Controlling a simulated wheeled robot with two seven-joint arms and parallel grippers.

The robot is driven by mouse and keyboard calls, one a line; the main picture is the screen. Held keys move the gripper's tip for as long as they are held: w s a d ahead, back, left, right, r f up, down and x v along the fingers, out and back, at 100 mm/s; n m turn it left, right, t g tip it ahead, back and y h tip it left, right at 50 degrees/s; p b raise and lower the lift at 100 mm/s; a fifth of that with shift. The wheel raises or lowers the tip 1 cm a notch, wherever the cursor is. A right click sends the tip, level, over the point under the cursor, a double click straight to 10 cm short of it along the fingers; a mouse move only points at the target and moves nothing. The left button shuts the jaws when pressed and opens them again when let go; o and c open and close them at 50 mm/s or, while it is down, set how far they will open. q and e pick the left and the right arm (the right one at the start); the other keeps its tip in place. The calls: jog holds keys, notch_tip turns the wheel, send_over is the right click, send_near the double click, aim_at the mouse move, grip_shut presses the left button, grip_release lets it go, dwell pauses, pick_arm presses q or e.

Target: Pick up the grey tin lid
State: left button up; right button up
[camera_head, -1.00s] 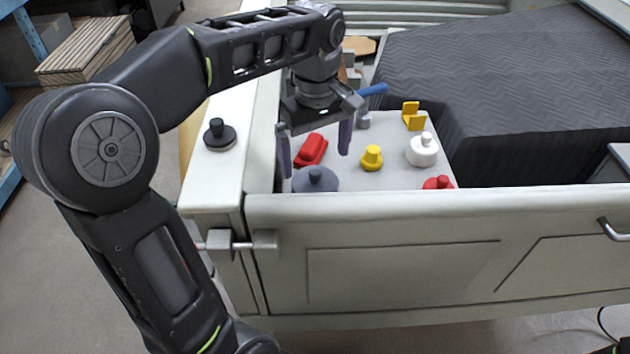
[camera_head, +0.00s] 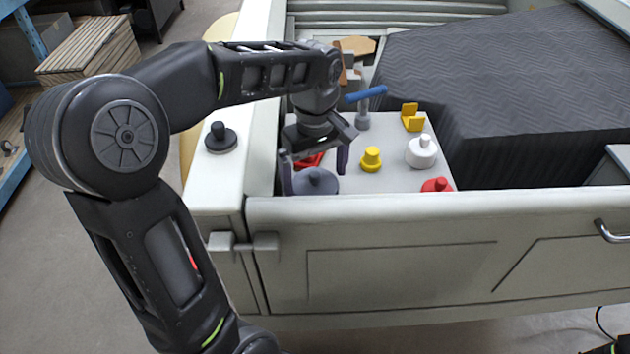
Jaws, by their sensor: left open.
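The grey tin lid (camera_head: 316,183) is a round, blue-grey disc with a small knob on top. It lies on the light surface in the truck bed, just behind the tailgate, whose top edge hides its near part. My left gripper (camera_head: 314,172) points down over the lid. Its two fingers are open, one at the left and one at the right of the lid's knob. Nothing is held. Whether the fingers touch the lid cannot be told.
A red object (camera_head: 309,160) sits right behind the lid, partly hidden by my gripper. Nearby are a yellow knobbed piece (camera_head: 371,160), white knobbed lid (camera_head: 421,152), red knobbed piece (camera_head: 437,185), yellow bracket (camera_head: 412,118) and blue-handled item (camera_head: 366,94). A black knobbed disc (camera_head: 221,139) lies on the side rail.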

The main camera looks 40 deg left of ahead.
aim_at(316, 173)
pick_arm(q)
jog(key=c, duration=1.2)
notch_tip(316, 173, up, 4)
jog(key=shift+w+r+b, duration=0.1)
jog(key=shift+r+b, duration=0.05)
jog(key=shift+b, duration=0.15)
notch_tip(316, 173, up, 5)
jog(key=shift+r+p, duration=0.1)
jog(key=shift+p, duration=1.15)
jog(key=shift+r+p, duration=0.35)
jog(key=shift+f, duration=0.1)
